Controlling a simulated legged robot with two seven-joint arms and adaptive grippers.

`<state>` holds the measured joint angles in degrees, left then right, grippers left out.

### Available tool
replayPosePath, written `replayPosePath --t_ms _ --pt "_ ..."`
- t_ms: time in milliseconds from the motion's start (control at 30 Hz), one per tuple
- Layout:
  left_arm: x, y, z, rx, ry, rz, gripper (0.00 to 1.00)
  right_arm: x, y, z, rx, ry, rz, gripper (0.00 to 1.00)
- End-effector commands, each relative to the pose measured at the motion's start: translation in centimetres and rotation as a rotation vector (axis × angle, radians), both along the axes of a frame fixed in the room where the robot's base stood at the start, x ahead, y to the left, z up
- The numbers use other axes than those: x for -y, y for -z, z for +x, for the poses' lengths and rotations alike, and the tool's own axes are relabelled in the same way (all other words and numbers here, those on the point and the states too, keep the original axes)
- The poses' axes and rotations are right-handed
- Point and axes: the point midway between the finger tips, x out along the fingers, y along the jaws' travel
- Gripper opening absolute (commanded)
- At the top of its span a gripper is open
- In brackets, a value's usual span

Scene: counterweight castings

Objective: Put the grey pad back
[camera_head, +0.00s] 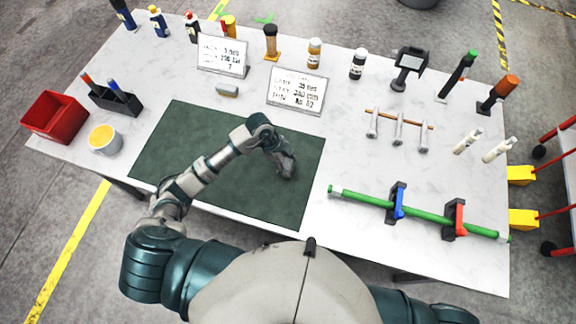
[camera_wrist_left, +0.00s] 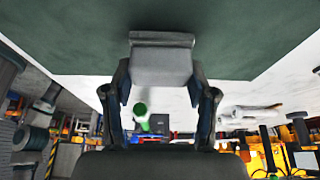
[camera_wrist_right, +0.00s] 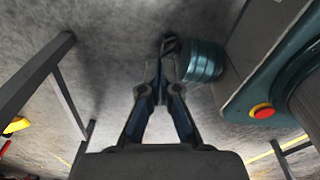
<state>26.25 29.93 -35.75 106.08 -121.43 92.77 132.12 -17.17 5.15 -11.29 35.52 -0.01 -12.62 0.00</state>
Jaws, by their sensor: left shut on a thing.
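The grey pad (camera_wrist_left: 161,66) is a small block with a lipped edge, held between the two fingers of my left gripper (camera_wrist_left: 160,80) in the left wrist view. In the head view my left gripper (camera_head: 286,166) is over the right part of the dark green mat (camera_head: 175,150). The pad is hard to tell from the gripper there. I cannot tell whether the pad touches the mat. My right gripper (camera_wrist_right: 160,82) shows only in its own wrist view, with its fingers together and nothing seen between them, above the grey floor.
A small grey-tan block (camera_head: 227,90) lies behind the mat near two white sign cards (camera_head: 297,92). A green bar (camera_head: 360,197) on blue and red holders lies at the front right. Bottles line the back.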

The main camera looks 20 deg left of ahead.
Motion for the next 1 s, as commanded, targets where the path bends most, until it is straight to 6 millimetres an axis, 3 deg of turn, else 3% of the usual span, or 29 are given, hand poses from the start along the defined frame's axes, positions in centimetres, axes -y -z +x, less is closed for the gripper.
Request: replayPosePath --t_ms 100,300,333,400,767,1000 --pt "0.0 1.7 -0.1 -0.003 -0.001 0.000 0.20 -0.6 -0.1 0.0 0.001 0.001 0.006 0.00" --pt "0.1 2.0 0.0 -0.001 0.000 0.001 0.20 -1.7 -0.1 0.0 0.000 0.002 0.021 0.00" --pt "0.2 2.0 0.0 -0.001 0.000 0.001 0.65 -1.8 -0.1 0.0 0.000 0.002 0.021 0.00" --pt "0.2 2.0 0.0 -0.001 0.000 0.002 0.82 -1.8 -0.1 0.0 0.000 0.001 0.021 0.00" --pt "0.0 1.7 0.0 0.001 0.001 0.001 0.82 -0.8 -0.1 0.0 0.000 -0.002 0.009 0.00" --pt "-1.5 -1.7 0.2 0.005 0.000 0.001 0.82 -0.6 0.0 0.0 -0.001 -0.001 0.007 0.00"
